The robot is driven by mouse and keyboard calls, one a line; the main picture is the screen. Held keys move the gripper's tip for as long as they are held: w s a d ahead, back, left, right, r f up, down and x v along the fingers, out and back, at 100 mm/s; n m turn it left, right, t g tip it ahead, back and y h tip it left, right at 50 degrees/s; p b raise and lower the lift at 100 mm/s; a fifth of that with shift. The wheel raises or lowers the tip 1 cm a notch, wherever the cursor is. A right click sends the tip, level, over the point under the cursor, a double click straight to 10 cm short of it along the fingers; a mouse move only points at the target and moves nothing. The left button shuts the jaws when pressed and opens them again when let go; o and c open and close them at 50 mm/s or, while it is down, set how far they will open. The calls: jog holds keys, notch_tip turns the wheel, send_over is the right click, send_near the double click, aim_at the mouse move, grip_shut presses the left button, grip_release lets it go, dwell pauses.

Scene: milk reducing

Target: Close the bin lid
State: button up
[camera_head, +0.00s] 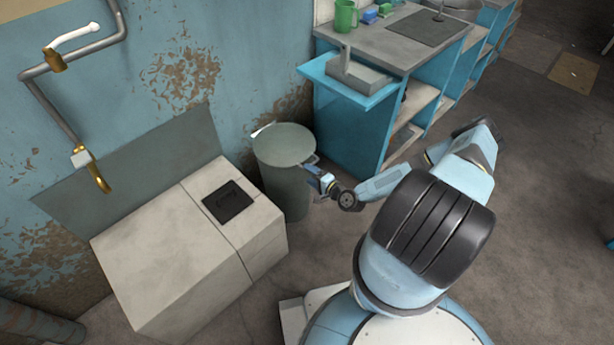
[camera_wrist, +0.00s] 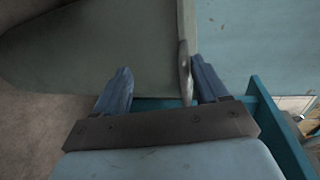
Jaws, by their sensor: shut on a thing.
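The bin (camera_head: 286,185) is a grey-green cylinder standing between the white cabinet and the blue counter. Its round lid (camera_head: 284,144) lies over the top and looks about level; I cannot tell whether it sits fully down. My gripper (camera_head: 314,180) is at the bin's right side, just below the lid's edge. In the wrist view, the bin's wall (camera_wrist: 90,55) fills the left, and the lid's rim with a small tab (camera_wrist: 185,70) lies between my fingers (camera_wrist: 160,88), close to the right one. My gripper is shut on the lid's edge; the exact contact is hard to see.
A white cabinet (camera_head: 180,250) with a black panel stands left of the bin. A blue counter (camera_head: 345,130) with a pull-out shelf stands to its right. A small white piece (camera_head: 262,130) shows behind the lid.

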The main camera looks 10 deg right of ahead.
jog(key=shift+s+f, duration=0.1)
jog(key=shift+f, duration=0.05)
jog(key=shift+c, duration=0.4)
jog(key=shift+d, duration=0.1)
jog(key=shift+s+d, duration=0.35)
jog(key=shift+s, duration=0.15)
jog(key=shift+c, duration=0.3)
jog(key=v, duration=1.2)
jog(key=shift+s+r, duration=0.1)
jog(key=shift+r, duration=0.3)
jog(key=shift+c, duration=0.3)
